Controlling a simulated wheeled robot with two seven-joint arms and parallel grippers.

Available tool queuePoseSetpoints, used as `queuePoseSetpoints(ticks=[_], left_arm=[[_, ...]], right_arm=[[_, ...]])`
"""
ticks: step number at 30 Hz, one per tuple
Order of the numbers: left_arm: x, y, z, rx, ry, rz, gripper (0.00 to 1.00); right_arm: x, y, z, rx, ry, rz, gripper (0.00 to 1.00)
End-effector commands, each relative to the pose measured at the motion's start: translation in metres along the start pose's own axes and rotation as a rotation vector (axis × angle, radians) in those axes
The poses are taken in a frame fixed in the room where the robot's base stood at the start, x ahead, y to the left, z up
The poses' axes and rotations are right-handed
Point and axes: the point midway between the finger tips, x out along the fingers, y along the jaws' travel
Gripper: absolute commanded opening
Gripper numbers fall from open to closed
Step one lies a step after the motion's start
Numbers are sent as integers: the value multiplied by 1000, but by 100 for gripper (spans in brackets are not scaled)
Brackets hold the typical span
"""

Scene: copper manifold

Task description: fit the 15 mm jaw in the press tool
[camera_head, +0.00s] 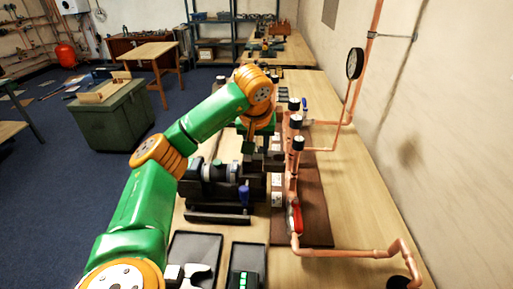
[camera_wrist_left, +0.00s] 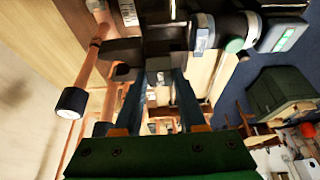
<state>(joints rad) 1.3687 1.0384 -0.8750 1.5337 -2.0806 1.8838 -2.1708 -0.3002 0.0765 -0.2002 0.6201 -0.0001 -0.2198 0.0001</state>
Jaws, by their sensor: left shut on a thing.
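My left gripper (camera_head: 256,146) reaches over the bench from the left and points down beside the copper manifold (camera_head: 292,165). In the left wrist view its two fingers (camera_wrist_left: 158,88) are closed on a dark block, seemingly the jaw (camera_wrist_left: 158,64); its size marking is not readable. The press tool (camera_head: 212,174), dark with a grey-green ring, lies in a black stand just in front of the gripper. Its ringed body (camera_wrist_left: 228,32) also shows in the left wrist view, close to the held block. I cannot tell whether block and tool touch. My right gripper is not in view.
Two dark trays (camera_head: 210,242) lie at the near bench edge, one with a white and black item, one with a green-lit unit. Copper pipes and black-capped fittings (camera_head: 298,143) stand close on the gripper's right. The wooden bench (camera_head: 345,205) is clear near the wall.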

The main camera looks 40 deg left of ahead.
Motion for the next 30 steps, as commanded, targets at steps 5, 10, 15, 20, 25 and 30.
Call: queuePoseSetpoints(ticks=[5, 10, 15, 20, 25, 30], left_arm=[[9, 0, 3, -1, 1, 0, 0], [8, 0, 3, -1, 1, 0, 0], [8, 0, 3, 0, 1, 0, 0], [7, 0, 4, 1, 1, 0, 0], [8, 1, 5, 0, 1, 0, 0], [9, 1, 5, 0, 1, 0, 0]], right_arm=[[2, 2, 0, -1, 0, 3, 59], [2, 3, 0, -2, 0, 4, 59], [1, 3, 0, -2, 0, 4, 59], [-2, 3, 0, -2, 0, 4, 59], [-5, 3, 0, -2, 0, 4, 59], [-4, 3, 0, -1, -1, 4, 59]])
